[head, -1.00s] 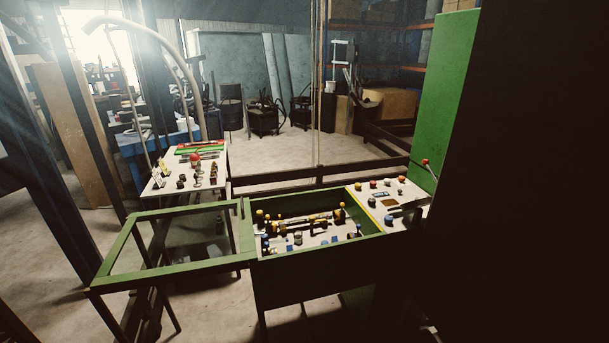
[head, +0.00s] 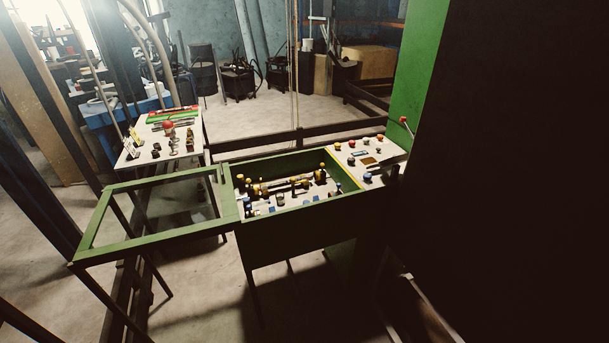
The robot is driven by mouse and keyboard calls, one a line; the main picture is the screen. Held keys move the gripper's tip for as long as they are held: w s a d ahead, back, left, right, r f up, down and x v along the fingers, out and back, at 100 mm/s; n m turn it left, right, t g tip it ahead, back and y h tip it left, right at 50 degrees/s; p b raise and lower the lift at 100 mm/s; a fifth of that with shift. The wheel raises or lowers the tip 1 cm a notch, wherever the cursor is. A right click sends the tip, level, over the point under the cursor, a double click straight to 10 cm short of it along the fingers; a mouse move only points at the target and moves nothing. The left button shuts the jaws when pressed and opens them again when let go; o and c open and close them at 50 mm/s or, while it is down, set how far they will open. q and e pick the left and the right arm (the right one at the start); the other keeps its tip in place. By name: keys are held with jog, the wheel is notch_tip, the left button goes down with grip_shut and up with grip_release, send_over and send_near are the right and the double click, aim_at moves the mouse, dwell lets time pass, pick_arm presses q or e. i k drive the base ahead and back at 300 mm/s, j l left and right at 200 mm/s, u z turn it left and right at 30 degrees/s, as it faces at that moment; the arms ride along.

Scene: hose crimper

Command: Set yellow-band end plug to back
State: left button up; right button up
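An open green box (head: 290,213) on legs stands in the middle of the head view. Inside it are several small plugs and fittings, some with yellow tops and some blue. Neither of my grippers shows in the head view.
A green-framed lid (head: 150,247) lies swung open to the left of the box. A panel with knobs (head: 368,152) adjoins its right side. A white table (head: 133,160) with small parts stands behind left. A large dark surface (head: 510,180) fills the right.

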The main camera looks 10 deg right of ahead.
aim_at(252, 189)
jog(key=i+l+z, duration=0.1)
jog(key=i, duration=0.95)
